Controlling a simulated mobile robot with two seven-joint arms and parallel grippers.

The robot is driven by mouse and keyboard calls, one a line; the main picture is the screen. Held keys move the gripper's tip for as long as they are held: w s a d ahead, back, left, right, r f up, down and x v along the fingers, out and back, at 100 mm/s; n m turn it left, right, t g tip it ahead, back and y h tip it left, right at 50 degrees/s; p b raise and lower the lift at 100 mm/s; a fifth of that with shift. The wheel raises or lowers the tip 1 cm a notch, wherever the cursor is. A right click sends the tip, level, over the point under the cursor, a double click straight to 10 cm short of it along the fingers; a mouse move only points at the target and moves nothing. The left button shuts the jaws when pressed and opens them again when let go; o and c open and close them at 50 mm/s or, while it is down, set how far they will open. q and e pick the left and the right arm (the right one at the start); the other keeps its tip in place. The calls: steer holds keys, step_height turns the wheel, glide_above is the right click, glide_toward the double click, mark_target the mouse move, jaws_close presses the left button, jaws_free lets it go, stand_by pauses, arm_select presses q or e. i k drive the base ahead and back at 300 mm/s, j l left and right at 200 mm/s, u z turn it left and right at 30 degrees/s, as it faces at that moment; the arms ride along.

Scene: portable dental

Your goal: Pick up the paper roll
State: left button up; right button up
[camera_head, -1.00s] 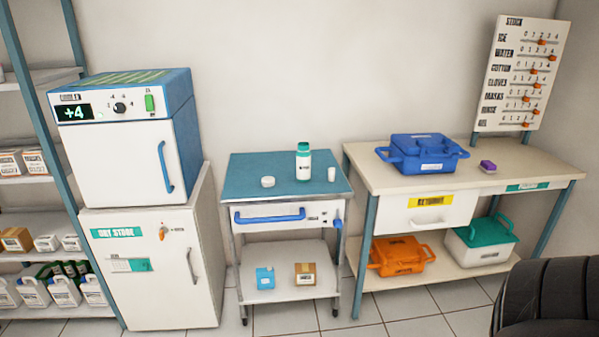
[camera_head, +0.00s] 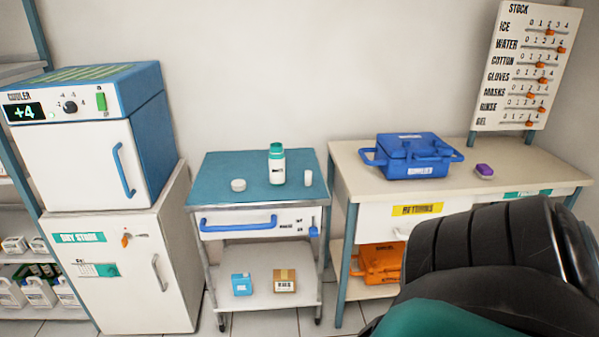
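A small white upright cylinder (camera_head: 308,178) stands near the right edge of the blue-topped trolley (camera_head: 222,168). It may be the paper roll, but it is too small to be sure. A low white round item (camera_head: 238,185) lies at the left of the same top, and a white bottle with a green cap (camera_head: 277,165) stands between them. Neither of my grippers is in view.
A black ribbed, padded thing with a teal part (camera_head: 500,265) fills the lower right and hides part of the workbench (camera_head: 345,165). A blue case (camera_head: 415,157) and a purple item (camera_head: 484,171) sit on the bench. A cooler (camera_head: 80,165) stands left of the trolley.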

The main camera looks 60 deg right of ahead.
mark_target(308, 174)
steer(key=k+l+u, duration=0.15)
steer(key=l, duration=0.3)
steer(key=l+u, duration=0.15)
steer(key=l, duration=0.3)
steer(key=k+l, duration=0.1)
steer(key=l, duration=0.25)
steer(key=k+l+u, duration=0.1)
steer(key=l, duration=0.25)
steer(key=k+l, duration=0.2)
steer(key=l, duration=0.15)
steer(key=k+l+u, duration=0.1)
steer(key=l, duration=0.25)
steer(key=k+l, duration=0.15)
steer(key=l, duration=0.2)
